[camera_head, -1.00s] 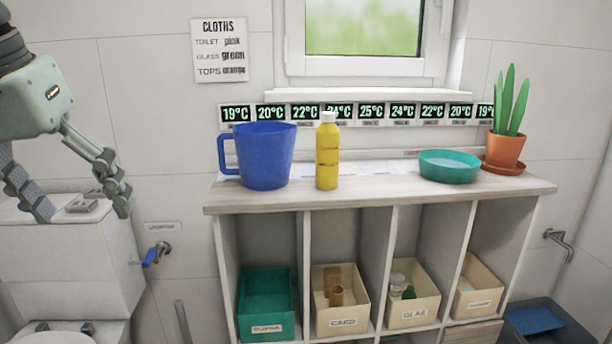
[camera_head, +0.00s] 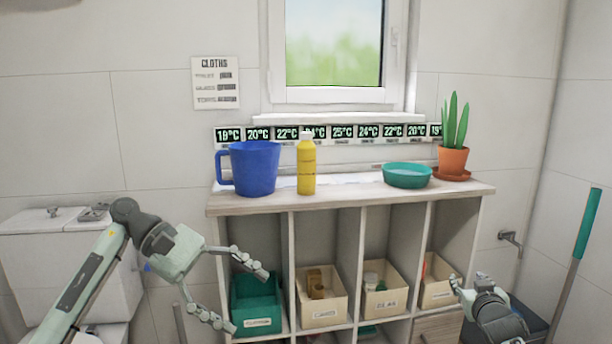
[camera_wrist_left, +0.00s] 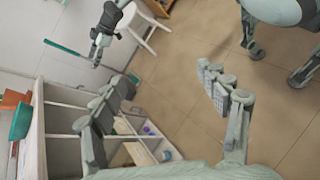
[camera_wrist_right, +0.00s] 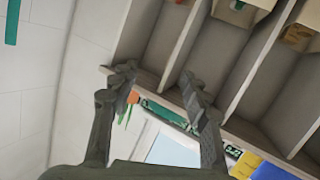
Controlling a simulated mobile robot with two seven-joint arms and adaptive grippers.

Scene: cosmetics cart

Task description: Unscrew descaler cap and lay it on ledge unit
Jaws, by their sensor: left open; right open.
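The descaler bottle (camera_head: 306,168) is yellow with a white cap (camera_head: 306,136) on top. It stands upright on the top (camera_head: 340,198) of the ledge unit, just right of the blue jug. My left gripper (camera_head: 249,297) is open and empty, in front of the unit's left compartments and below the bottle. Its spread fingers also show in the left wrist view (camera_wrist_left: 168,92). My right gripper (camera_head: 468,281) is low in front of the unit's right end. Its fingers stand apart and empty in the right wrist view (camera_wrist_right: 156,78).
A blue jug (camera_head: 254,168), a teal bowl (camera_head: 407,176) and a potted cactus (camera_head: 452,161) stand on the ledge top. Bare top lies between bottle and bowl. Labelled boxes, one of them a green box (camera_head: 256,303), fill the compartments. A toilet cistern (camera_head: 60,250) stands left.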

